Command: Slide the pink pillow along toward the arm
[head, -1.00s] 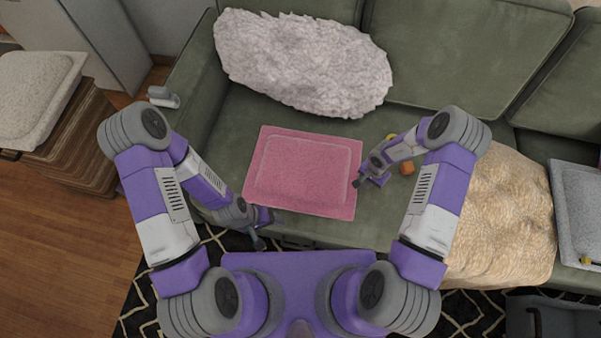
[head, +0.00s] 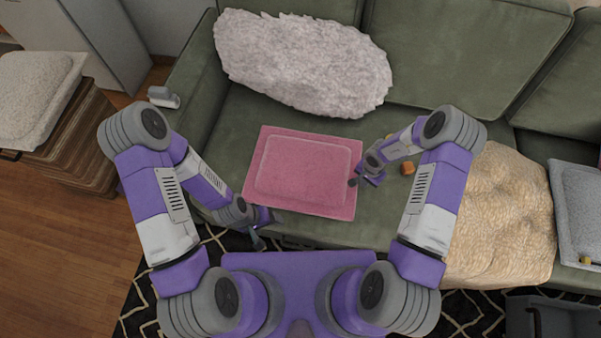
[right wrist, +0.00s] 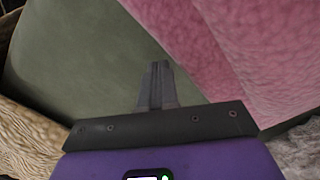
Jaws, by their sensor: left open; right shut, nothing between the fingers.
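The pink pillow (head: 301,172) lies flat on the green sofa seat in the head view, a little right of the left sofa arm (head: 188,98). My right gripper (head: 354,182) is shut with nothing in it, at the pillow's right edge. In the right wrist view, the closed fingers (right wrist: 158,84) point at the green seat, with the pillow (right wrist: 225,45) close on the right; whether they touch it I cannot tell. My left gripper (head: 262,232) is open and empty at the sofa's front edge, below the pillow's lower left corner.
A white fluffy pillow (head: 300,60) leans on the backrest behind the pink one. A small orange object (head: 407,168) lies right of my right gripper. A tan textured pillow (head: 505,215) and a grey pillow (head: 580,215) lie further right. Bare seat shows between the pink pillow and the arm.

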